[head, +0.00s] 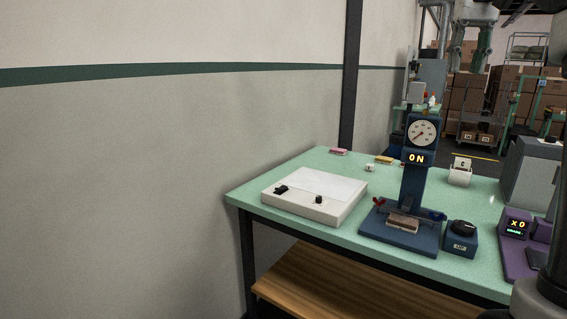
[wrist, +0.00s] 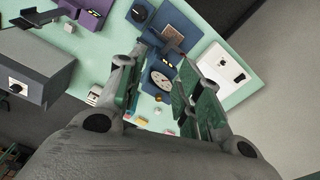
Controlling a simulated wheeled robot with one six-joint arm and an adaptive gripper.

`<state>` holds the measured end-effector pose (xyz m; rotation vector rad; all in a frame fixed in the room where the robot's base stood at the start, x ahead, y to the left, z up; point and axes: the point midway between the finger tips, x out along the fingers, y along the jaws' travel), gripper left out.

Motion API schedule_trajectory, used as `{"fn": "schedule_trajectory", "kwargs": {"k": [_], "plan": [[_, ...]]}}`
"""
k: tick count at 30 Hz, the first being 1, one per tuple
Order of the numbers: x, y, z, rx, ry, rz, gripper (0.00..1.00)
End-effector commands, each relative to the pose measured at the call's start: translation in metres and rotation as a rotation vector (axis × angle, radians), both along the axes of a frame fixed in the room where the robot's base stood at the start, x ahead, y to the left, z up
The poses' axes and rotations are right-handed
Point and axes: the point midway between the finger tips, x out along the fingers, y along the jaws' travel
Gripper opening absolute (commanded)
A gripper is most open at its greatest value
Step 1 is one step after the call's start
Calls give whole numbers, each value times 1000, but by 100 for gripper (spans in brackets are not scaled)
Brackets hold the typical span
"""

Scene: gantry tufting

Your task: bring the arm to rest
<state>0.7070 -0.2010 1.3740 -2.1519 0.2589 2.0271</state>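My gripper (wrist: 162,62) shows in the wrist view with its two green-padded fingers spread apart and nothing between them. In the head view my gripper (head: 469,62) hangs at the top right edge, fingers pointing down. It is clear of the table and of everything on it. Below it in the picture stands a dark blue press-like device (head: 415,185) with a round dial and a display reading ON. This device also shows beyond my fingers in the wrist view, where its dial (wrist: 161,79) appears between them.
The green table (head: 330,165) carries a white panel box (head: 315,195), a blue knob box (head: 460,240), a purple display unit (head: 517,232), a small white device (head: 461,170) and a grey machine (head: 533,170). A wall (head: 180,150) runs along the left. Boxes (head: 470,95) are stacked behind.

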Motion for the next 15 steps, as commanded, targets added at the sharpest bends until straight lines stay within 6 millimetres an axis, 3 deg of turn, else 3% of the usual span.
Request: {"fn": "schedule_trajectory", "kwargs": {"k": [8,15], "plan": [[20,-2,-42,-5,-31,30,35],[7,2,-86,-11,-60,63,35]]}}
